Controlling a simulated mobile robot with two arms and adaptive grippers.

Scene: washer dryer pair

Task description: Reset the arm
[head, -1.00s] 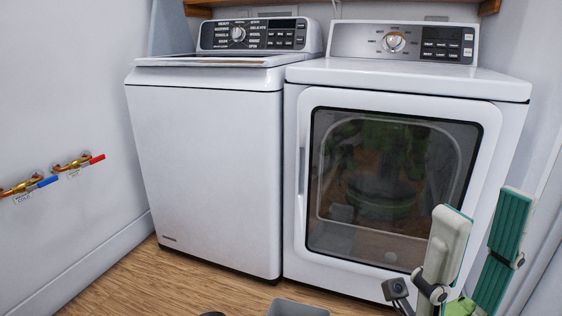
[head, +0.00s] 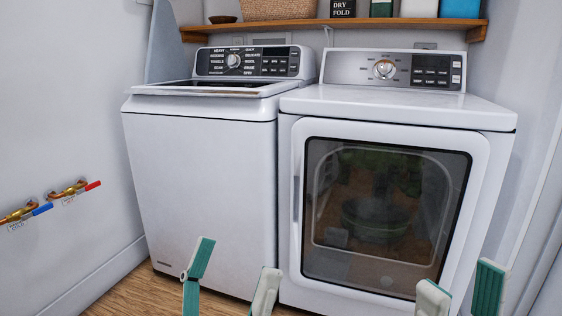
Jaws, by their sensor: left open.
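My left gripper (head: 232,272) is at the bottom of the head view, in front of the white top-load washer (head: 205,180). Its two fingers stand wide apart, pointing up, with nothing between them. My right gripper (head: 461,284) is at the bottom right, in front of the lower right part of the white dryer (head: 400,115). Its fingers are also apart and empty, with only the fingertip parts showing. The rest of both arms is below the picture edge. The dryer's glass door (head: 385,215) is shut.
A wooden shelf (head: 350,35) above the machines holds a basket (head: 278,9), a bowl (head: 222,19) and containers. Red and blue valves (head: 68,190) are on the left wall. A strip of wooden floor (head: 130,297) shows at lower left.

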